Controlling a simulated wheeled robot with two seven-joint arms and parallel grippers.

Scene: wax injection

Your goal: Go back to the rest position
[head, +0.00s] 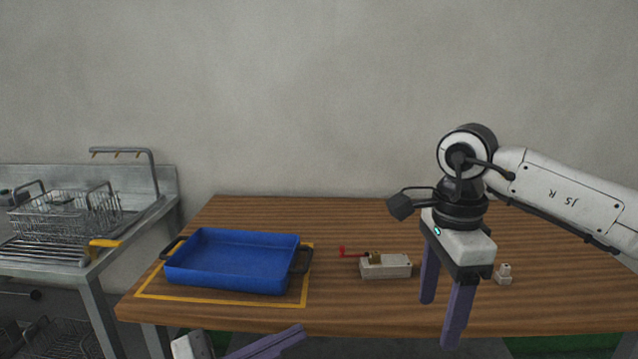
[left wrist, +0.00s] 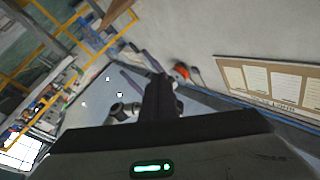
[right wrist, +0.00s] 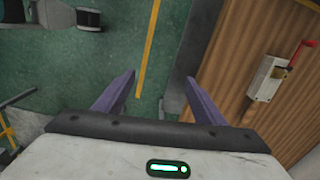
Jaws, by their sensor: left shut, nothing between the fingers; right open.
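My right gripper (head: 441,318) hangs fingers down at the front edge of the wooden table (head: 330,215), in front of its right half. It is open and empty; in the right wrist view its two purple fingers (right wrist: 158,80) are apart above the green floor. My left gripper (head: 285,340) shows only partly, low at the bottom edge of the head view, in front of the table. In the left wrist view its purple fingers (left wrist: 158,90) are together with nothing between them.
A blue tray (head: 232,262) sits inside a yellow outline on the table's left. A white block with a red lever (head: 385,266) stands mid-table, also in the right wrist view (right wrist: 268,78). A small white piece (head: 504,274) is right. A sink with wire baskets (head: 65,215) stands left.

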